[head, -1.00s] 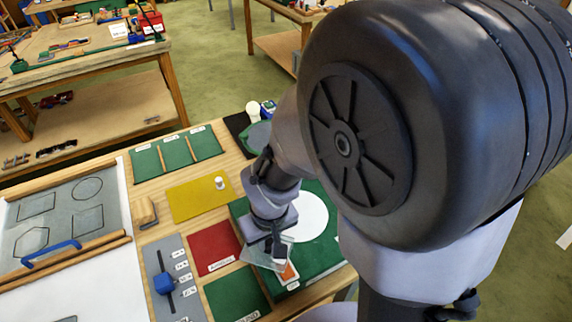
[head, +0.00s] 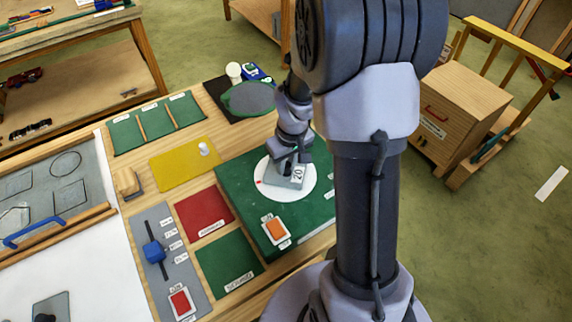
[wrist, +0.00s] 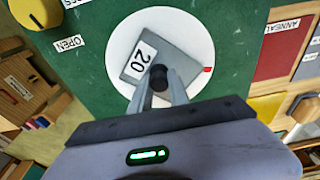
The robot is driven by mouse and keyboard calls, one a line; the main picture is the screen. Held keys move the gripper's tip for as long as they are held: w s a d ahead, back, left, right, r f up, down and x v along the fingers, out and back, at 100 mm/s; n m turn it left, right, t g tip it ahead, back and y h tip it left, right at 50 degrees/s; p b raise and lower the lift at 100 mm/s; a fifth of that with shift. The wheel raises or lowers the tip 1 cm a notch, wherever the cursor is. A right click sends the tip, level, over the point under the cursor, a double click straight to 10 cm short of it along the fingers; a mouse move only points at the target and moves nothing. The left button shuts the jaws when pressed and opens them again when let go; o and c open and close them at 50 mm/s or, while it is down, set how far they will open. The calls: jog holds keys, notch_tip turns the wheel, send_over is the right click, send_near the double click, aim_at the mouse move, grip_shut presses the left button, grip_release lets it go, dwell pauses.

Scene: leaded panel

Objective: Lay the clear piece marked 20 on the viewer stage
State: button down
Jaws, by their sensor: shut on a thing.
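The clear piece marked 20 (wrist: 148,60) is a greyish, see-through square with a white number label. It also shows in the head view (head: 296,176). My gripper (wrist: 160,84) is shut on a dark round knob (wrist: 158,74) at the piece. The piece is over the round white disc (wrist: 127,30) on the green box (wrist: 90,75), inside its outline in the wrist view; the disc also shows in the head view (head: 268,187). I cannot tell whether the piece touches the disc. A small red mark (wrist: 207,69) is at the disc's edge.
An orange-faced tag (head: 276,230) lies on the box's front part. Red (head: 203,213) and yellow (head: 184,170) mats lie to its left. A yellow knob (wrist: 35,12) and an OPEN label (wrist: 70,43) show in the wrist view.

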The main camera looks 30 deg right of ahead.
aim_at(290, 176)
jog(key=shift+f, duration=0.15)
jog(key=c, duration=1.2)
grip_release()
jog(key=shift+c, duration=0.2)
jog(key=s+a+r+m+t+p, duration=0.1)
jog(key=s+a+r+p, duration=0.1)
jog(key=r, duration=0.7)
jog(key=s+a+r+p, duration=0.1)
jog(key=a+r+p, duration=0.1)
jog(key=r, duration=0.6)
jog(key=s+a+r+m+t+y, duration=0.1)
jog(key=s+a+r+m+t, duration=0.1)
jog(key=s+a+r, duration=0.35)
jog(key=s+a+r+m+t+y, duration=0.1)
jog(key=s+a+r+m, duration=0.15)
jog(key=s+a, duration=0.55)
notch_tip(290, 176, down, 10)
jog(key=b, duration=1.1)
jog(key=shift+s+d+n, duration=0.35)
jog(key=shift+s+d, duration=0.05)
jog(key=shift+d, duration=0.05)
